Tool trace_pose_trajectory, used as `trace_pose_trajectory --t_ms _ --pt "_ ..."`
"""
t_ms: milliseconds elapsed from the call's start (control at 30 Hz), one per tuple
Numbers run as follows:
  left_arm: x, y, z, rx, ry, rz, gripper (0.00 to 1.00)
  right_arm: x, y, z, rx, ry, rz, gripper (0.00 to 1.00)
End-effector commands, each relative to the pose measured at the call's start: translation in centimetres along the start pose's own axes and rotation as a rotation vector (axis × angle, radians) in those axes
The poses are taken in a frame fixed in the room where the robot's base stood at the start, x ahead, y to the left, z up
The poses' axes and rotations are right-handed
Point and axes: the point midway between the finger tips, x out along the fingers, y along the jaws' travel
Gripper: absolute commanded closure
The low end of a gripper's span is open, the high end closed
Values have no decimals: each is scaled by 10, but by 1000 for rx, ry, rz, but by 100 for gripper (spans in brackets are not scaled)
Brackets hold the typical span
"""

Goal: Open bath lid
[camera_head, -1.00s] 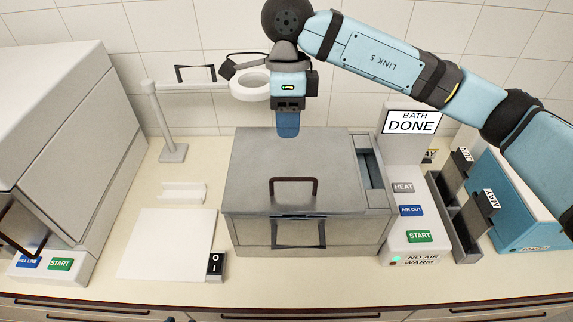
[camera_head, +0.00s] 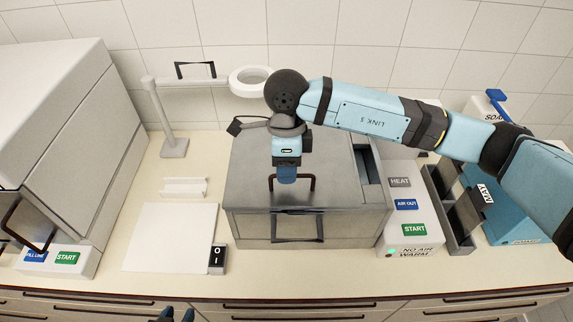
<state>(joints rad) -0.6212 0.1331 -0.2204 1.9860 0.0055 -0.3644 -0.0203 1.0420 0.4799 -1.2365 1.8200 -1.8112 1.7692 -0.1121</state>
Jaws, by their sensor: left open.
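The bath is a grey metal box (camera_head: 245,225) on the counter, with its flat lid (camera_head: 250,175) closed. A dark arched handle (camera_head: 311,187) stands on the lid near its front edge. My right gripper (camera_head: 286,180) points down at this handle, and its blue fingers cover the handle's upper middle. I cannot tell whether they touch it or how far apart they are. My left gripper (camera_head: 176,314) shows only its blue fingertips at the bottom edge, apart and empty, well away from the bath.
A button panel (camera_head: 420,243) and narrow grey bins (camera_head: 447,216) stand right of the bath. A white sheet (camera_head: 168,238), a small switch box (camera_head: 217,261) and a ring lamp stand (camera_head: 173,146) are left. A large grey machine (camera_head: 65,130) fills the far left.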

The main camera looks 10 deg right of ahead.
Motion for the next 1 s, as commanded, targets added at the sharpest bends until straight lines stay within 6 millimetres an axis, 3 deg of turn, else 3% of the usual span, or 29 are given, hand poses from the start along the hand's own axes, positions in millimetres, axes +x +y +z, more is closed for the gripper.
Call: trace_pose_trajectory --t_ms 33,133,567,1000 --pt "0 0 0 0 0 0 57 0 0 0 0 0 0 80" --pt "0 0 0 0 -1 1 57 0 0 0 0 0 0 100" --pt "2 1 4 -1 -1 2 57 -11 -2 0 0 -2 -3 100" --pt "17 7 22 -4 -3 16 57 -76 -26 0 5 -2 -6 100"
